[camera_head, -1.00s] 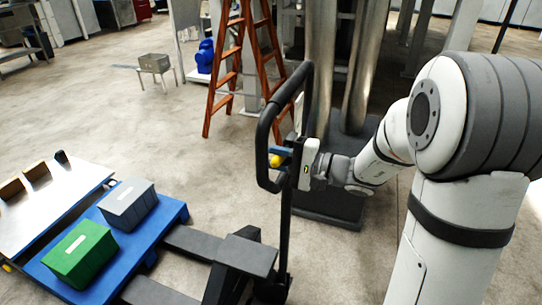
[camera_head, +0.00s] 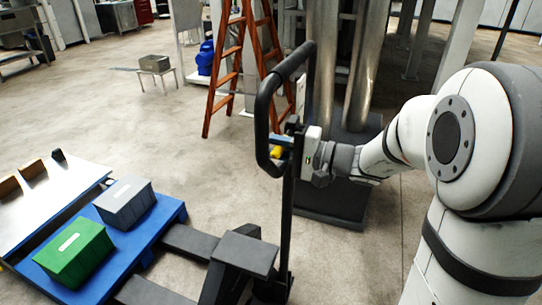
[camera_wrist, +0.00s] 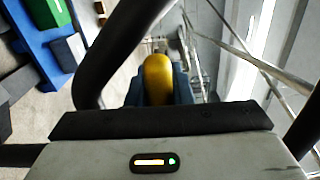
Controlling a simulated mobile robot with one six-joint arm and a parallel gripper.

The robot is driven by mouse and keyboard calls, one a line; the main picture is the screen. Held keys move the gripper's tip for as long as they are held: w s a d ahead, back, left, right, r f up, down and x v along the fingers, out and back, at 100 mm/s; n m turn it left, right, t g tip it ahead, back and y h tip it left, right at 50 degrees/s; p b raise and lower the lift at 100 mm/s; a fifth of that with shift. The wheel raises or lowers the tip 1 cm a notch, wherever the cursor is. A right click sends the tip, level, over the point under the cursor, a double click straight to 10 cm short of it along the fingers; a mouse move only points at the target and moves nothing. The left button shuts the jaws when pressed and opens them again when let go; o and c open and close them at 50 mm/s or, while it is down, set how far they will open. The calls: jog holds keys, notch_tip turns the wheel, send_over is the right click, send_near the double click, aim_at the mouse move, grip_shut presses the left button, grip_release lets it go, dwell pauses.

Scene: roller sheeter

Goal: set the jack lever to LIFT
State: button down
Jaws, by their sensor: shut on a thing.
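The pallet jack's black loop handle (camera_head: 262,115) stands upright on its dark post in the head view. The jack lever has a yellow knob (camera_head: 277,152) and sits inside the loop. In the wrist view the yellow knob (camera_wrist: 158,78) shows between blue-grey finger pads, just beyond the gripper's dark front edge. My gripper (camera_head: 283,143) reaches in from the right and is shut on the lever knob. The lever's marks, including LIFT, cannot be made out, and its arm is hidden behind the gripper.
The black jack body (camera_head: 240,255) has its forks under a blue pallet (camera_head: 170,213) carrying a grey bin (camera_head: 125,203) and a green bin (camera_head: 75,253). An orange ladder (camera_head: 224,75) and metal columns (camera_head: 360,75) stand behind. Open floor lies left of the handle.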

jog(key=shift+f+n+b, duration=0.8)
jog(key=shift+f+b, duration=0.25)
jog(key=shift+b, duration=1.8)
jog(key=shift+n, duration=0.3)
jog(key=c, duration=1.3)
grip_release()
